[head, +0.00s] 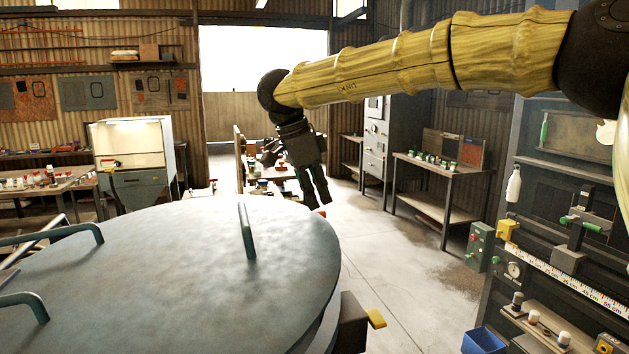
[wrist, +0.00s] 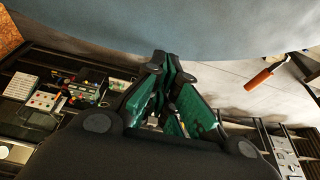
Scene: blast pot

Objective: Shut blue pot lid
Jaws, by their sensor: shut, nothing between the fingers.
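The blue pot lid (head: 170,265) is a large round blue-grey disc that fills the lower left of the head view. It looks close to level, and I cannot tell whether it is fully seated. A bar handle (head: 246,230) stands on its top near the right side. My gripper (head: 323,203) points downward just beyond the lid's far right rim, apart from the handle. Its fingers are shut and empty. In the wrist view the fingertips (wrist: 173,65) lie against the lid's blue-grey surface (wrist: 170,25) in the picture; contact cannot be told.
A dark bracket with a yellow-tipped lever (head: 376,318) sticks out at the lid's right. More handles (head: 60,238) are at the left. A dark rack with gauge and tools (head: 560,220) stands on the right. Clear concrete floor (head: 385,250) lies between.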

